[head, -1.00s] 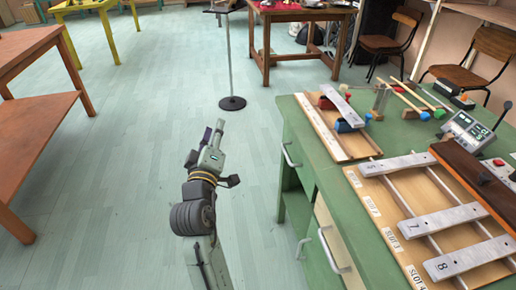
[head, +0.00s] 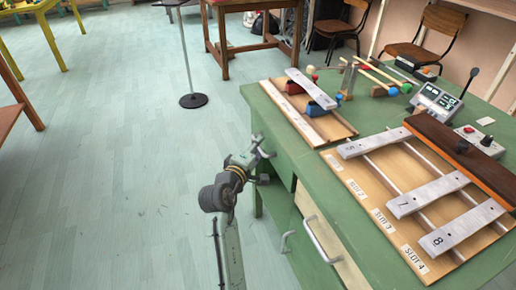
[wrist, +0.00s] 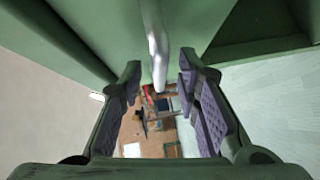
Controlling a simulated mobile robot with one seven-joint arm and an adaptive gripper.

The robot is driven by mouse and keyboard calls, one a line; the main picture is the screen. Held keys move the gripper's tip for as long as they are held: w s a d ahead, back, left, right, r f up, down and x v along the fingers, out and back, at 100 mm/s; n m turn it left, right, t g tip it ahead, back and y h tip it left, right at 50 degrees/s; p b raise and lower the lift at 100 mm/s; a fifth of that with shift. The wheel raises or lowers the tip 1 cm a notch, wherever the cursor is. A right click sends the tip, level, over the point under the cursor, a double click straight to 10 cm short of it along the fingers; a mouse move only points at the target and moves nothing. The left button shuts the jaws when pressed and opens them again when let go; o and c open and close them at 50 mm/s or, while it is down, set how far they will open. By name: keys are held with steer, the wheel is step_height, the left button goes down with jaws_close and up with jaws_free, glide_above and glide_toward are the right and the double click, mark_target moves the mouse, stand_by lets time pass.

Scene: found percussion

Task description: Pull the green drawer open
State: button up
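The green drawer (head: 283,158) is in the upper far part of the green bench's front, at the middle of the head view. It looks closed. My gripper (head: 264,160) is right in front of it and hides most of its handle. In the wrist view a pale metal handle bar (wrist: 155,45) comes down from the top between the two fingers of my gripper (wrist: 158,100). The fingers are apart, one on each side of the bar, with a gap on both sides. I cannot tell how deep the bar sits between them.
The bench top (head: 375,132) carries a board with numbered metal bars (head: 460,237), a smaller board (head: 300,110) and mallets. A cream drawer (head: 330,245) with a metal handle is nearer me. A stand's round base (head: 193,100) is on the floor. The floor left of the bench is clear.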

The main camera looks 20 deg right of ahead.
steer(key=shift+w+d, duration=0.4)
steer(key=shift+w, duration=0.05)
steer(key=shift+c, duration=0.6)
jaws_close()
